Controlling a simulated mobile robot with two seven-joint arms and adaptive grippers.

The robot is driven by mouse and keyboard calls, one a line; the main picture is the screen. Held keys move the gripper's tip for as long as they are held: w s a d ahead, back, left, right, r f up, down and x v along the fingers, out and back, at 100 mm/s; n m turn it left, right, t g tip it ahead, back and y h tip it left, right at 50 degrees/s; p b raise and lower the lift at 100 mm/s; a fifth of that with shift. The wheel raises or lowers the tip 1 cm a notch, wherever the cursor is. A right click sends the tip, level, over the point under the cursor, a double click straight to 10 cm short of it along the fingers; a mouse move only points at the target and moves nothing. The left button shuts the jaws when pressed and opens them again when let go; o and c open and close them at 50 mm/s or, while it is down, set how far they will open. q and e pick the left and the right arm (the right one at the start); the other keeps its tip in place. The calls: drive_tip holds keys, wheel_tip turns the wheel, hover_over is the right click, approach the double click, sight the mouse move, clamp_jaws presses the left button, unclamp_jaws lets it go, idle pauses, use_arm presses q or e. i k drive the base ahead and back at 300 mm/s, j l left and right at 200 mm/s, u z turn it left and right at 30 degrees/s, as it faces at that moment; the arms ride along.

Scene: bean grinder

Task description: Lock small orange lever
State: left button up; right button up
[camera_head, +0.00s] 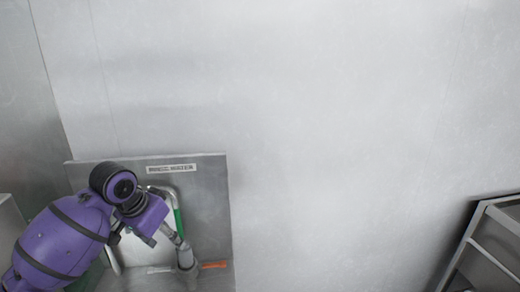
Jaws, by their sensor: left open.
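A small orange piece (215,265), which looks like the small orange lever, lies level at the bottom right of the metal grinder panel (213,205). It is too small to tell its exact position or whether it is locked. My left gripper (134,239) is in front of the panel, left of the orange piece and a little higher in the picture. It is open, and nothing shows between its fingers. My purple left arm and gripper hide the panel's left part. My right gripper is out of view.
A grey cylindrical fitting (186,256) stands between my left gripper and the orange piece. A green strip (179,222) runs above it. A label (171,168) is on the panel top. A metal shelf frame (487,245) stands at the lower right. The wall between is bare.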

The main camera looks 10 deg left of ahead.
sight(223, 264)
drive_tip(key=k+l, duration=0.1)
drive_tip(key=l, duration=0.2)
drive_tip(key=k+l, duration=0.15)
drive_tip(key=l, duration=0.2)
drive_tip(key=k+l, duration=0.1)
drive_tip(key=l, duration=0.2)
drive_tip(key=k+l, duration=0.15)
drive_tip(key=l, duration=0.2)
